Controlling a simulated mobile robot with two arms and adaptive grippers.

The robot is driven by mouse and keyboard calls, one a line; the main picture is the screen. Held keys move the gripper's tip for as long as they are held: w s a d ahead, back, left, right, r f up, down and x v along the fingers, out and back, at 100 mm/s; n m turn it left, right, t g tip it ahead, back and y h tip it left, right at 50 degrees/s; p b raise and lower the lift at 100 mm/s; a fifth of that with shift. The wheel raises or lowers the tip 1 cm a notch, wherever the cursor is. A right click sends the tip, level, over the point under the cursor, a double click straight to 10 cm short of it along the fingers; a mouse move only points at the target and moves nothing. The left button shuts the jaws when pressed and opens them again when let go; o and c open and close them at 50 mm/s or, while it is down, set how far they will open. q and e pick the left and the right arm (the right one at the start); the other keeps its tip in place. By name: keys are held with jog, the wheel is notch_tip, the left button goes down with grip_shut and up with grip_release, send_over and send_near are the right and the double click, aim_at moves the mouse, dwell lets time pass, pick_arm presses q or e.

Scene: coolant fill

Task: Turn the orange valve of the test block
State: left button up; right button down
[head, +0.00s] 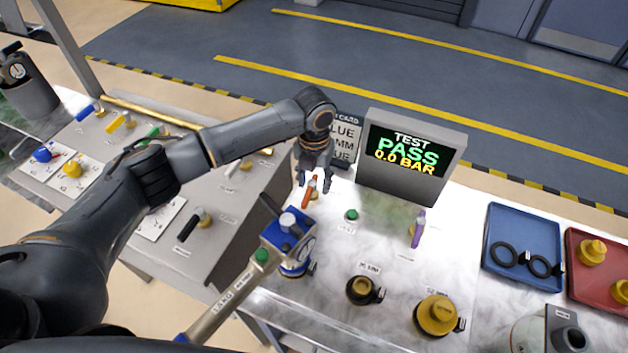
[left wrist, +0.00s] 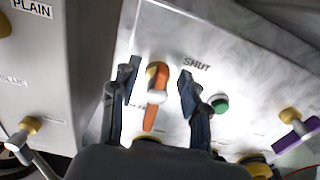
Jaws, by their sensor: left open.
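The orange valve (head: 306,199) sits on the white top of the test block (head: 335,235), left of the display. In the left wrist view its orange handle (left wrist: 150,118) points toward the bottom of the picture, away from a yellow base. The word SHUT (left wrist: 196,65) is printed to its right; a label on its left is partly hidden. My left gripper (head: 314,178) is open above the valve. In the left wrist view its fingers (left wrist: 158,80) stand on either side of the handle, with visible gaps. I cannot tell whether they touch it. My right gripper is not in view.
The display (head: 412,155) reads TEST PASS 0.0 BAR. A green button (head: 351,215) and a purple-handled valve (head: 418,230) are right of the orange valve. A blue-headed tool with a gauge (head: 288,232) stands in front. Blue (head: 524,215) and red (head: 600,240) trays lie right.

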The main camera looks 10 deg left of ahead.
aim_at(314, 179)
pick_arm(q)
notch_tip(314, 179, up, 12)
jog(key=shift+f, duration=0.2)
jog(key=shift+r, duration=0.1)
dwell(0.4)
